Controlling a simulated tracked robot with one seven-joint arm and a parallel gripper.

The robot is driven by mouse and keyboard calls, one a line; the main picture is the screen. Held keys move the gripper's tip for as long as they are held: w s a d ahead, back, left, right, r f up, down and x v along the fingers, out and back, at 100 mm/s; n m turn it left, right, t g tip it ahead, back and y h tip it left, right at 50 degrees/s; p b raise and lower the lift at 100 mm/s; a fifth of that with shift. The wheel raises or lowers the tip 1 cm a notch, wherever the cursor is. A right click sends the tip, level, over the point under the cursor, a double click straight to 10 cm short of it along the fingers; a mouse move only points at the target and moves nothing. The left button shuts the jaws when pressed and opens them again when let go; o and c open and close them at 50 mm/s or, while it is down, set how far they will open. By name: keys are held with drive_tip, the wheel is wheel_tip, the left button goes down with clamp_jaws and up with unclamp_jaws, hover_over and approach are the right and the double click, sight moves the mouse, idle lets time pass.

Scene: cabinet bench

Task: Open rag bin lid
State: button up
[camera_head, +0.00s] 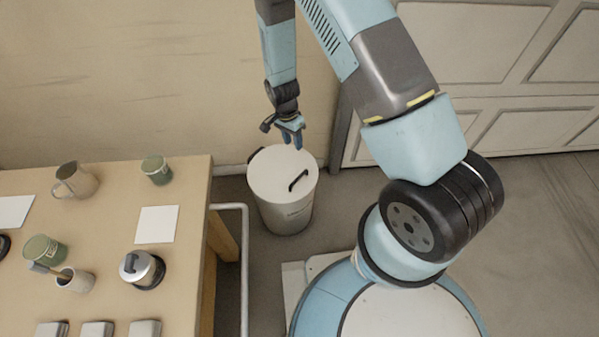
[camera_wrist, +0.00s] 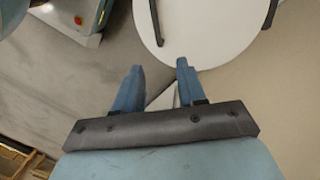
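The rag bin (camera_head: 287,215) is a pale round can standing on the floor to the right of the table. Its white lid (camera_head: 276,170) lies flat on top and looks closed. A dark handle (camera_head: 299,180) is on the lid's right front side, and another dark piece sits at its back left rim. My gripper (camera_head: 292,143) hangs above the back edge of the lid, fingers pointing down. In the wrist view the two blue fingers (camera_wrist: 158,76) are apart with nothing between them. The lid (camera_wrist: 200,28) with dark handles shows beyond the fingertips.
A wooden table (camera_head: 185,240) on the left carries a pitcher (camera_head: 74,181), green cups, a lidded jar (camera_head: 141,269) and white cards. A white rail (camera_head: 245,262) runs beside the table. Cabinets (camera_head: 510,70) stand at the back right. Floor is clear right of the bin.

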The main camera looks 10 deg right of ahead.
sight(301, 175)
drive_tip(key=s+f, duration=0.1)
drive_tip(key=f, duration=0.4)
drive_tip(key=s+d+f, duration=0.1)
drive_tip(key=f, duration=1)
drive_tip(key=shift+s+d, duration=0.4)
drive_tip(key=shift+c, duration=0.3)
clamp_jaws()
drive_tip(key=shift+d, duration=0.15)
drive_tip(key=shift+w, duration=0.1)
